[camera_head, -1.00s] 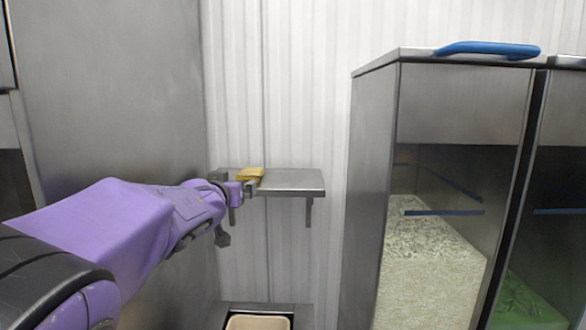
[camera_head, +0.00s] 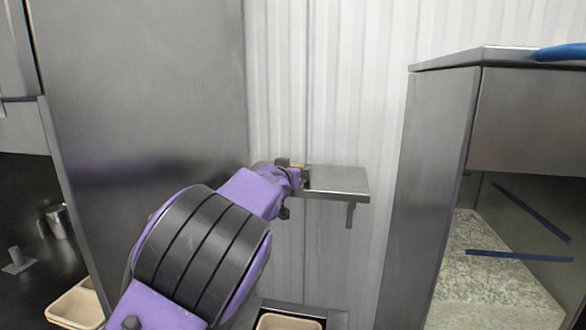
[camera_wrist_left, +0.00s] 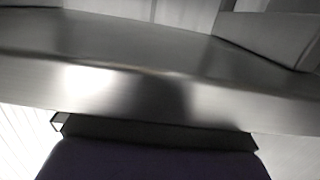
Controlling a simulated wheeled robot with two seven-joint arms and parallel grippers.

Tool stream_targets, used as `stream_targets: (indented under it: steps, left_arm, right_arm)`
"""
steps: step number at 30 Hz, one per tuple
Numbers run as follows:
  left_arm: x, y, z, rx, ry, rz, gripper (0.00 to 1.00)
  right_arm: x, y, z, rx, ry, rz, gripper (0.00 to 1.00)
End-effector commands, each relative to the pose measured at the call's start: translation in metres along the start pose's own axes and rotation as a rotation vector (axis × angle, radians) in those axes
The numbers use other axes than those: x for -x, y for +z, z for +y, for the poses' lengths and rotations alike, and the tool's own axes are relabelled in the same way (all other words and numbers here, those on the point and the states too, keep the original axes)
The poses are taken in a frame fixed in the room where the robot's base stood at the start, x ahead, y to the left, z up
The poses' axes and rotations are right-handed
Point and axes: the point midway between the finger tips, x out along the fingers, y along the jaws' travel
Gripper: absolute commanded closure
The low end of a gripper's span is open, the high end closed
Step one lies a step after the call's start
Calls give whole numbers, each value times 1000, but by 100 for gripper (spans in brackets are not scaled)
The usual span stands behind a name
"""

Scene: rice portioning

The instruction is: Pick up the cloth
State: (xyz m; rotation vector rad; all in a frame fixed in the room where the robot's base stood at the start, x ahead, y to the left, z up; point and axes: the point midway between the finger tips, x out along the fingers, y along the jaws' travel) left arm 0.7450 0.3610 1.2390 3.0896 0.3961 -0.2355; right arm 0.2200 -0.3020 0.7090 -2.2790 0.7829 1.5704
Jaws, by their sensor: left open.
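The yellow cloth (camera_head: 298,165) lies on the small steel wall shelf (camera_head: 340,180), at its left end. Only a thin strip of it shows, as my left arm covers most of that end. My left gripper (camera_head: 304,178) is at the shelf's left end, right by the cloth; whether they touch cannot be told. It is open. In the left wrist view, a steel surface with a bright front edge (camera_wrist_left: 100,85) fills much of the picture, and no cloth can be made out. My right gripper is not in view.
A tall steel panel (camera_head: 145,120) stands left of the shelf. A steel dispenser with grain behind glass (camera_head: 495,270) stands at the right, with a blue object (camera_head: 565,52) on top. A beige container (camera_head: 288,322) sits below the shelf. Another (camera_head: 78,305) is at lower left.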

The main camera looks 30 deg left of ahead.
Motion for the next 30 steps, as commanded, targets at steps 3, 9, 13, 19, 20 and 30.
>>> stream_targets:
  steps: [3, 9, 13, 19, 20, 30]
  left_arm:
    - [-2, 0, 0, 1, 0, 0, 0]
    - [-1, 0, 1, 1, 1, 0, 33]
    - [-1, 0, 1, 1, 2, 1, 51]
    - [-1, 0, 1, 1, 1, 0, 51]
    - [-1, -1, 1, 1, 1, 0, 51]
    - [19, -45, -4, 8, 1, 6, 51]
  right_arm:
    - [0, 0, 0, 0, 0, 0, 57]
    - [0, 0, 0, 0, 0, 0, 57]
    - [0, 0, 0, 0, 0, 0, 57]
    - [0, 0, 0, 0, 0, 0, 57]
    - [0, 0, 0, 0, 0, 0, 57]
    - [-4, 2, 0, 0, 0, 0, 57]
